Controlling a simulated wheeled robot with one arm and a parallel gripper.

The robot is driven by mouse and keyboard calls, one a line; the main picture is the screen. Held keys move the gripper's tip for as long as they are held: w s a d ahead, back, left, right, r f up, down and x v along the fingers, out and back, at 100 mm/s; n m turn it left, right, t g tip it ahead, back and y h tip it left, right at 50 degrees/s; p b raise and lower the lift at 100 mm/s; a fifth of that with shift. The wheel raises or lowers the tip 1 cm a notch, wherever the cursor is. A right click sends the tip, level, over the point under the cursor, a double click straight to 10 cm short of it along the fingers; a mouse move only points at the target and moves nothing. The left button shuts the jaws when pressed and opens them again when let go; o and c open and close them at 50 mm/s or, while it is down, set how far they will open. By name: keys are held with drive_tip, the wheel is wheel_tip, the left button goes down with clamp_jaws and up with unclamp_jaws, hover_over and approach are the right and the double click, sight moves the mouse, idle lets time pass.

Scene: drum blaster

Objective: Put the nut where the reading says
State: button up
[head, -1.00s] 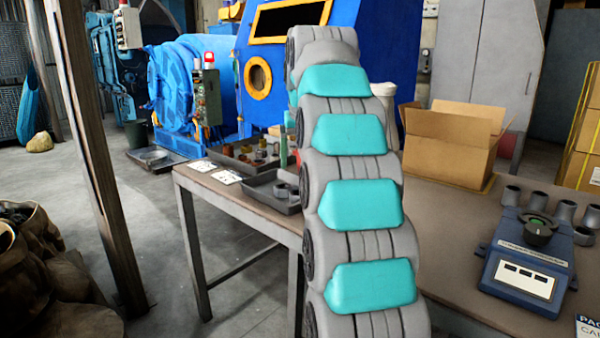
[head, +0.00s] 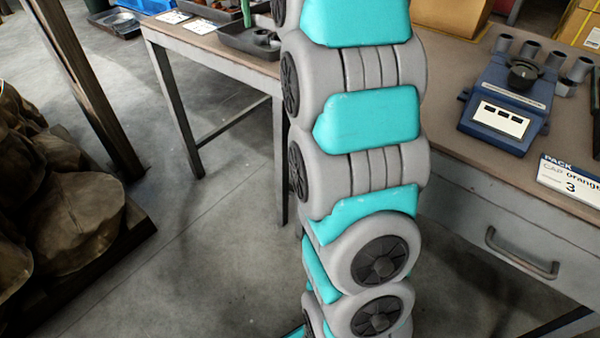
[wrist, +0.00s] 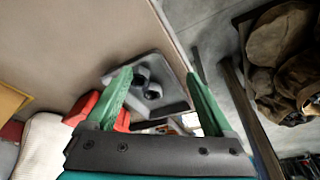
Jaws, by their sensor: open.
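In the wrist view my gripper (wrist: 159,73) is open, with its two green fingers apart and nothing between their tips. Beyond the fingertips is a dark grey tray (wrist: 172,66) holding dark ring-shaped pieces (wrist: 152,91) that look like nuts. In the head view the same kind of tray (head: 232,41) sits on the table's left part, partly hidden behind my arm. A blue device (head: 493,138) with a black dial and a small display stands on the right part of the table. The display's digits are too small to read.
Several grey tubular pieces (head: 530,47) stand behind the device. A sign (head: 571,181) at the table edge reads "PACK", "CAP orange" and "3". A cardboard box (head: 452,15) is at the back. Red items (wrist: 84,106) lie near the left finger. Brown sacks (head: 65,190) are at far left.

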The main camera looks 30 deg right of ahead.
drive_tip(key=s+a+f+n+g, duration=0.1)
drive_tip(key=s+a+f, duration=0.4)
drive_tip(key=s+f, duration=0.3)
drive_tip(key=s+a+f+n+g, duration=0.1)
drive_tip(key=s+a+f, duration=0.4)
drive_tip(key=s, duration=1.2)
drive_tip(key=s+a+f+n+g+y, duration=0.1)
drive_tip(key=s+a+f+g, duration=0.2)
drive_tip(key=s+f, duration=0.9)
drive_tip(key=shift+s+a+f, duration=0.4)
drive_tip(key=shift+a+f, duration=0.05)
drive_tip(key=shift+a, duration=0.8)
